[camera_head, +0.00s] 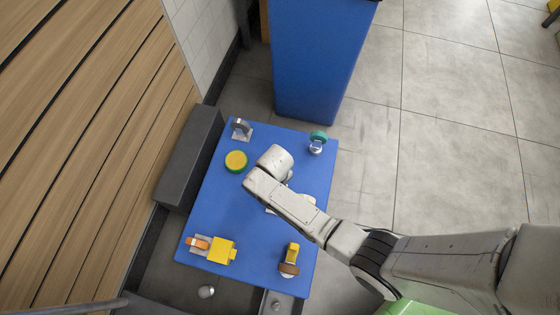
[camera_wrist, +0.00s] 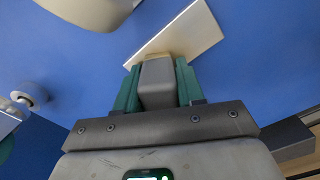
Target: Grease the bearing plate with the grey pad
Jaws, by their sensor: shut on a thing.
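In the wrist view, my gripper (camera_wrist: 158,80) has two green fingers shut on a grey block, which I take for the grey pad (camera_wrist: 158,88). A cream flat plate (camera_wrist: 190,32), likely the bearing plate, lies on the blue table just beyond the fingertips. The block's far end overlaps the plate's near edge; I cannot tell whether they touch. In the head view my wrist hides the gripper and the pad, and only a pale edge of the plate (camera_head: 269,211) shows beside my arm.
The blue table (camera_head: 215,215) also bears a yellow-green disc (camera_head: 236,161), a grey ring on a base (camera_head: 241,127), a green-and-silver piece (camera_head: 318,139), a yellow block (camera_head: 222,251) beside an orange piece, and a yellow-brown piece (camera_head: 289,262). A blue cabinet (camera_head: 315,60) stands behind.

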